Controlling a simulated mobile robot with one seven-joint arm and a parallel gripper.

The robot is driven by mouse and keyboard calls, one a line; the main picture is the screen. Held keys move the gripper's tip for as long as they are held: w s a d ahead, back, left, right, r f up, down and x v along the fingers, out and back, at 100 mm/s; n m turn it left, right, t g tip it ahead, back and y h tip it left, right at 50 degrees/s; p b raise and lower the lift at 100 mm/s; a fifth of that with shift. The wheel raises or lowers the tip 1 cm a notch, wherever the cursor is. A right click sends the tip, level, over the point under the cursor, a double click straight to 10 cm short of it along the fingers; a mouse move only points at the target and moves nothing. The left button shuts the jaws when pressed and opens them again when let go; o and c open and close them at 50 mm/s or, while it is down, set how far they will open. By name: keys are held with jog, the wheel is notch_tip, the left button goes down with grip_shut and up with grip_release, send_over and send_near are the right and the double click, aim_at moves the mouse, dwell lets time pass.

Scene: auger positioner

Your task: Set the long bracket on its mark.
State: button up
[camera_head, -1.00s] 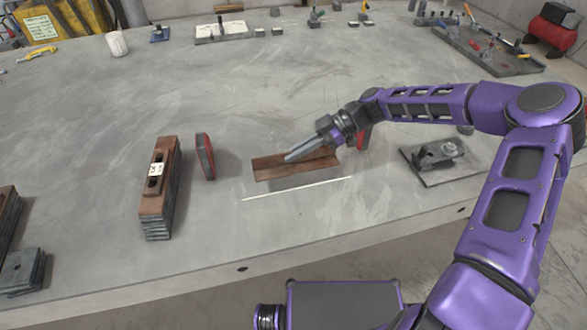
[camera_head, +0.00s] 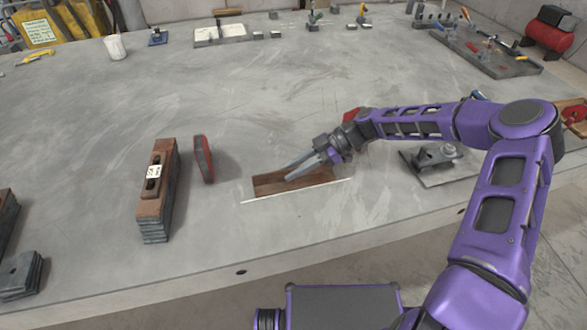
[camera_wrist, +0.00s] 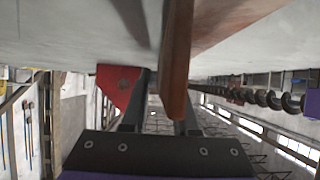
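The long bracket (camera_head: 265,186) is a rusty brown length of angle. It lies on the grey table at the middle front, its near edge along the white line mark (camera_head: 262,198). My gripper (camera_head: 288,173) is over the bracket from the right, its two fingers visibly spread. In the wrist view the bracket's brown flange (camera_wrist: 177,60) stands between the fingers (camera_wrist: 160,105), with a gap beside the left finger. The right finger is close to the flange; contact there cannot be told. My fingers hide part of the bracket.
A stack of rusty plates (camera_head: 155,195) and a red block (camera_head: 204,158) stand to the left. A tool tray (camera_head: 490,52) is at the back right. The table behind the bracket is clear.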

jog(key=shift+o, duration=0.3)
jog(key=shift+r, duration=0.15)
jog(key=shift+d+r+p, duration=0.1)
jog(key=shift+r+p, duration=0.05)
jog(key=shift+p, duration=0.15)
jog(key=v, duration=0.7)
jog(key=shift+d, duration=0.15)
